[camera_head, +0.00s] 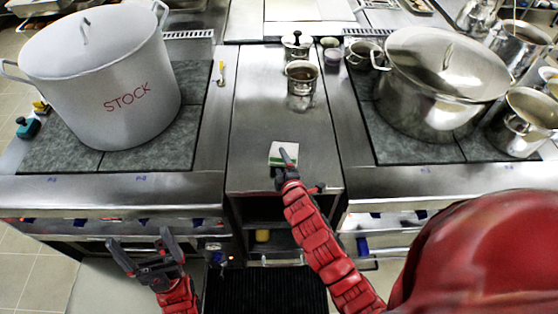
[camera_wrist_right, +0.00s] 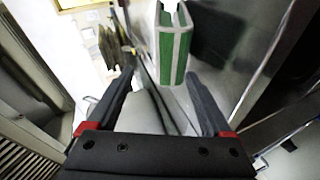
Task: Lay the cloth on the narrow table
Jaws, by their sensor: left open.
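A small white and green block-like piece, which looks like the folded cloth (camera_head: 284,150), lies on the narrow table (camera_head: 255,120) near its front part. It also shows in the right wrist view as a green and white folded shape (camera_wrist_right: 166,50). My right gripper (camera_head: 288,160) is at the cloth's near side. In the right wrist view the fingers (camera_wrist_right: 160,76) stand apart with the cloth just beyond the tips; contact is unclear. My left gripper (camera_head: 138,239) is open and empty, low in front of the left stove.
A white stockpot (camera_head: 100,75) stands on the left stove. A large steel pot (camera_head: 440,85) and smaller pots stand on the right stove. A steel cup (camera_head: 301,85) and a lidded pot (camera_head: 297,45) stand further back on the narrow table. Its left middle is clear.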

